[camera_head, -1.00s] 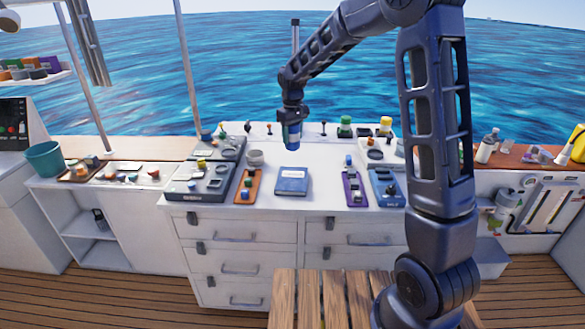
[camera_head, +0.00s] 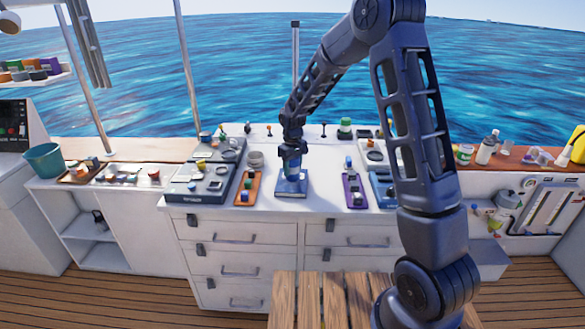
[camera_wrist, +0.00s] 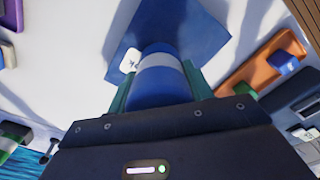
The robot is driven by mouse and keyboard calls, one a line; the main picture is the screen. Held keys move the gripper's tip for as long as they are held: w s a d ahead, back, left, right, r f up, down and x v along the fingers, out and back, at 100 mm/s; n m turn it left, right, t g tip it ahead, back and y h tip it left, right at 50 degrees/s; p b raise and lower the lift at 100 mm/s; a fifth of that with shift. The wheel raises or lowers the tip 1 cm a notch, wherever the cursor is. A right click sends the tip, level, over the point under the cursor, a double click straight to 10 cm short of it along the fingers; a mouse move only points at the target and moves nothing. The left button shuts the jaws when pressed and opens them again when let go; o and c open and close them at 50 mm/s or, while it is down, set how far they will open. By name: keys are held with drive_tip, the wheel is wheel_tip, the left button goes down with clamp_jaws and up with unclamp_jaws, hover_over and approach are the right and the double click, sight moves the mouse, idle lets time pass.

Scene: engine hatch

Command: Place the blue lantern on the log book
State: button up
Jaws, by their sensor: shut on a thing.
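The blue log book (camera_head: 291,186) lies flat on the white counter top, in the middle between two small trays. It also shows in the wrist view as a dark blue cover (camera_wrist: 205,35) with a white label. My gripper (camera_head: 292,158) is shut on the blue lantern (camera_wrist: 163,82), a blue cylinder with a pale band near its far end. The lantern points down over the log book, and its lower end covers part of the book. I cannot tell whether the lantern touches the cover. In the head view the lantern (camera_head: 292,171) is small and partly hidden by the gripper.
An orange tray (camera_head: 247,188) with small items stands left of the book, and a purple tray (camera_head: 354,189) stands right of it. Grey cases and several small items crowd both sides and the back. The counter just around the book is clear.

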drive_tip(key=shift+f, duration=0.1)
drive_tip(key=o, duration=1.1)
